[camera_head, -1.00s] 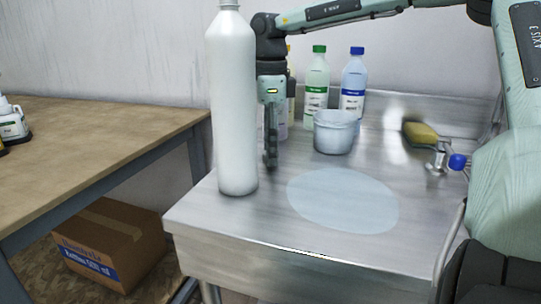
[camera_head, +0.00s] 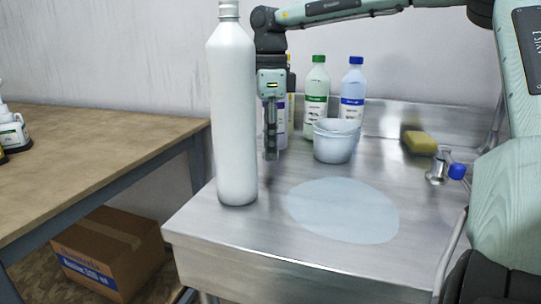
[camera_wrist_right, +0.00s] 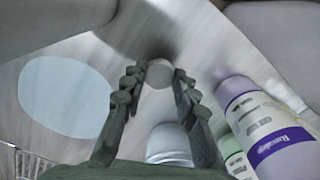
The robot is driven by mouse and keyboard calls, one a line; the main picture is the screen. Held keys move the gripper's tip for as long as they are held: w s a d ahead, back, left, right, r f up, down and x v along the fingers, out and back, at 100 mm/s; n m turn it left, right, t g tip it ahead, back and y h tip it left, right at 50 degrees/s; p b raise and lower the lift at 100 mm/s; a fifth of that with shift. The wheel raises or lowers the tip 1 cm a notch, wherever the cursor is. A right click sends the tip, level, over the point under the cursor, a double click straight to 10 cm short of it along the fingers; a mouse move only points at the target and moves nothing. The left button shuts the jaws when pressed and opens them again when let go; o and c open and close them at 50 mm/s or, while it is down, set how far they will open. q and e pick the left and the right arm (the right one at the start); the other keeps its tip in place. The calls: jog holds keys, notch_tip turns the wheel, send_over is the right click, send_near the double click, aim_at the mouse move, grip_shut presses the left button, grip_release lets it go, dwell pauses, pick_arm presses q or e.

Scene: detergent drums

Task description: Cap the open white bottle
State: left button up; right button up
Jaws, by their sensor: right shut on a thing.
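The tall white bottle (camera_head: 233,115) stands upright near the left edge of the steel counter in the head view. Its neck (camera_head: 229,11) reaches the top edge of the picture, so its mouth cannot be judged. My right gripper (camera_head: 271,152) points down just right of the bottle and behind it, with its fingers well below the neck. In the right wrist view, the fingertips are shut on a small grey round piece, apparently the cap (camera_wrist_right: 160,74). The fingers hide the cap in the head view. My left gripper is out of view.
A whitish bucket (camera_head: 334,148), a green-capped bottle (camera_head: 316,88) and a blue-capped bottle (camera_head: 353,92) stand behind. A purple-labelled bottle (camera_wrist_right: 272,135) is close to the right gripper. A sponge (camera_head: 419,143) and tap (camera_head: 438,168) are at right. The pale disc (camera_head: 345,210) is clear.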

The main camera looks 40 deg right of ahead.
notch_tip(320, 180, up, 6)
jog(key=shift+r, duration=0.6)
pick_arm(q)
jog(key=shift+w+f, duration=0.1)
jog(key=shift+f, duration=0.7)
